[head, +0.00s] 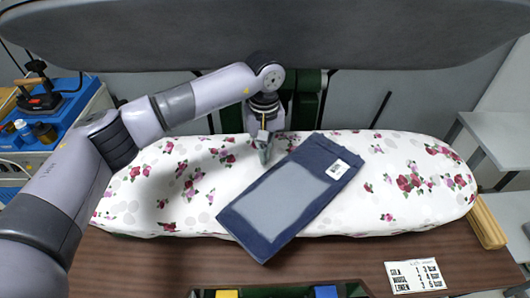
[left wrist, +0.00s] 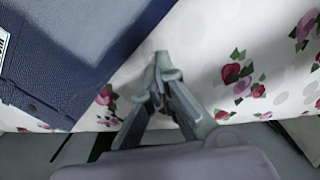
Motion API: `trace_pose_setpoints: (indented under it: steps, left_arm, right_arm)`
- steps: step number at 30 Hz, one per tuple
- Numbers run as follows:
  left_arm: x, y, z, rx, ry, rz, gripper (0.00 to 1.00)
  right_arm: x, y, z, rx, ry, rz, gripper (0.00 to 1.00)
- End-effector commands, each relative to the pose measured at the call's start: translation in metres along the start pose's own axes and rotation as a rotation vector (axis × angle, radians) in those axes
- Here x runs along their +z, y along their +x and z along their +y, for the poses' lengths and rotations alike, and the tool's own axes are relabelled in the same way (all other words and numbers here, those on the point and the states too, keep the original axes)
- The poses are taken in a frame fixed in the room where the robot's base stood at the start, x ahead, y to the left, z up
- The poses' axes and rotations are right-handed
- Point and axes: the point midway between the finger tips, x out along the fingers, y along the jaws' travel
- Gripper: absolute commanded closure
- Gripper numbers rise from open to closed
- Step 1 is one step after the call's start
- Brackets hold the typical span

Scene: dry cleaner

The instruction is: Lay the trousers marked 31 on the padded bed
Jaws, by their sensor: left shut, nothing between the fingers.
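The folded dark blue trousers (head: 321,165) lie slantwise on the white, flower-patterned padded bed (head: 410,205), with their lower end over the bed's front edge. A white tag (head: 338,169) is near their upper right end; its marking is too small to read. A lighter grey-blue panel covers their middle. My left gripper (head: 264,155) is shut and empty, just left of the trousers' upper end, over the bed. In the left wrist view the closed fingertips (left wrist: 161,70) are beside the trousers (left wrist: 75,55), apart from them. My right gripper is not in view.
A grey padded upper press plate (head: 280,35) hangs above the back of the bed. A label card (head: 415,276) lies on the brown front surface. A blue-topped cart with an iron (head: 38,98) stands at the left. A wooden block (head: 487,222) is at the bed's right end.

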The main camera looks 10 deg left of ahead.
Motion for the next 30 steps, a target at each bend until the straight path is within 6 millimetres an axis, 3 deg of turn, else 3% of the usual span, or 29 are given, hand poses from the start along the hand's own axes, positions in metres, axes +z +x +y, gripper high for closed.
trace_pose_setpoints:
  steps: [4, 20, 30]
  left_arm:
    - [0.000, 0.020, 0.000, 0.000, -0.001, 0.000, 1.00]
    - [0.009, 0.019, 0.000, 0.002, -0.002, 0.003, 1.00]
    - [0.017, 0.022, 0.000, 0.003, -0.001, 0.004, 1.00]
  right_arm:
    - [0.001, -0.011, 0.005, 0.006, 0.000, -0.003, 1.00]
    - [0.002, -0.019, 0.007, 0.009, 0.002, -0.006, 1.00]
    - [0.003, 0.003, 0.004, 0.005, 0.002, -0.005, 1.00]
